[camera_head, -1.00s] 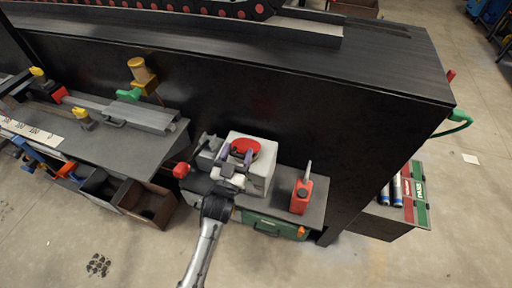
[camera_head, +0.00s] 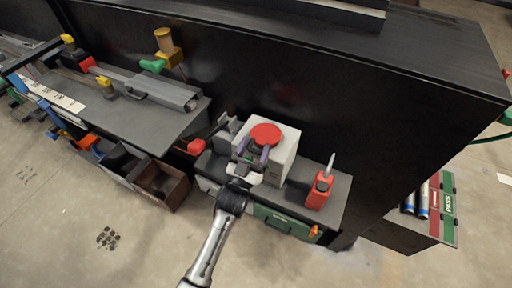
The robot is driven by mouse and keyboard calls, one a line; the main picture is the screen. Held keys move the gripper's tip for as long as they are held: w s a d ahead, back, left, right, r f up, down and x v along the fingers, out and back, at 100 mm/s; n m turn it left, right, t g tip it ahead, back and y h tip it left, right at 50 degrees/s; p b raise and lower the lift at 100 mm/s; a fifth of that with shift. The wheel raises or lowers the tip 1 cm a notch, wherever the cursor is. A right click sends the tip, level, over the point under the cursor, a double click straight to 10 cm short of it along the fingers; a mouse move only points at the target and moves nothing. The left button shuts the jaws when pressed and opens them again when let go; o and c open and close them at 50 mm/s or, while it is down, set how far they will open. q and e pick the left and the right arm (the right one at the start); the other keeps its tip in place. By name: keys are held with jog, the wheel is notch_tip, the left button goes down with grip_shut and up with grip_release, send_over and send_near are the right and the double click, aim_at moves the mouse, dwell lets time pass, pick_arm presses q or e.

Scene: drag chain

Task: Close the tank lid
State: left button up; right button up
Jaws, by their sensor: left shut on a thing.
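The tank is a white-grey box (camera_head: 284,160) on a small dark bench, with a round red lid (camera_head: 265,134) at its top. My left gripper (camera_head: 252,152), with purple-grey fingers, is at the near-left side of the tank. It is shut on the lid at its near edge. The fingers hide part of the lid's near side and of the tank top, so I cannot tell exactly how far the lid is tilted. My right gripper is not in view.
A red oil can (camera_head: 319,191) stands right of the tank. A lever with a red knob (camera_head: 196,147) sticks out at the left. A grey workbench (camera_head: 150,125) and open bins (camera_head: 160,184) lie farther left. A tall black cabinet wall (camera_head: 330,110) rises behind.

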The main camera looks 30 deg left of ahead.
pick_arm(q)
jog(key=shift+a+f, duration=0.1)
jog(key=shift+f, duration=0.15)
jog(key=o, duration=0.9)
jog(key=shift+o, duration=0.5)
jog(key=shift+s+a+r, duration=0.1)
jog(key=v, duration=1.3)
jog(key=shift+s+b, duration=0.3)
jog(key=shift+s, duration=0.05)
